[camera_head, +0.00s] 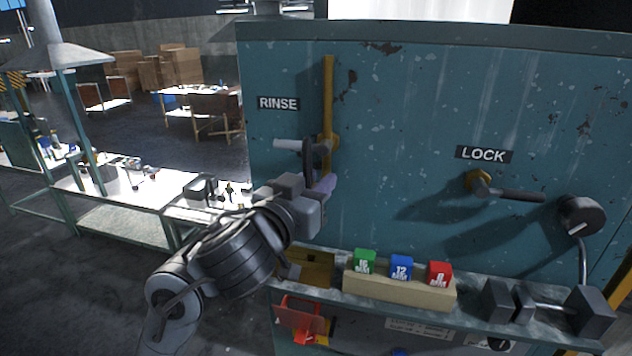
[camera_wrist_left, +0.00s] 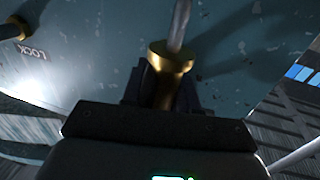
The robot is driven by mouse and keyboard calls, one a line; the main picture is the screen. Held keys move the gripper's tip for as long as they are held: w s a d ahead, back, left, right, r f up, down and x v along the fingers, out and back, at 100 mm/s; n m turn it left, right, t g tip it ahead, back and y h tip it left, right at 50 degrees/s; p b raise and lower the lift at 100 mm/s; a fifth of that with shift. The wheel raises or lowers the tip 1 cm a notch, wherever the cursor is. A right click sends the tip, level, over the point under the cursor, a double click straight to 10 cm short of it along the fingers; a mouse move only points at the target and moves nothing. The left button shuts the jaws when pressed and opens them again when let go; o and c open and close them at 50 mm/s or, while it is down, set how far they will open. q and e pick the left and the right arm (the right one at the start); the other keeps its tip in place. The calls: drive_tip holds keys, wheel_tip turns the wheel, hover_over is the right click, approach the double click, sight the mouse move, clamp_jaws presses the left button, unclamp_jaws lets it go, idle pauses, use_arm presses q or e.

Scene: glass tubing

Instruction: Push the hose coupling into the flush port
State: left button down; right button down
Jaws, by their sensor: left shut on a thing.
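My left gripper (camera_head: 312,160) is at the RINSE fitting on the teal cabinet, in front of a vertical yellow pipe (camera_head: 328,90). A pale grey lever (camera_head: 288,144) points left there. In the left wrist view, a brass fitting (camera_wrist_left: 170,57) with a flared collar and a grey rod (camera_wrist_left: 179,25) rising from it sits between the jaws. My left gripper (camera_wrist_left: 160,95) is shut on this brass fitting. I cannot tell whether it is the hose coupling. No port marked flush is readable. My right gripper is not in view.
The LOCK handle (camera_head: 508,192) and a dark round knob (camera_head: 580,216) stick out to the right. Green (camera_head: 364,262), blue (camera_head: 401,267) and red (camera_head: 438,273) blocks sit in a holder on the ledge below. A dumbbell-like weight (camera_head: 548,306) lies at the right end. Workbenches stand behind, left.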

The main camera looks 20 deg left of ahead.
use_arm(q)
drive_tip(key=shift+f+b, duration=2.4)
drive_tip(key=shift+f, duration=0.45)
drive_tip(key=shift+f, duration=0.2)
idle(0.5)
drive_tip(key=shift+f+b, duration=0.75)
drive_tip(key=shift+f, duration=0.2)
drive_tip(key=shift+f+b, duration=0.75)
drive_tip(key=shift+f, duration=0.15)
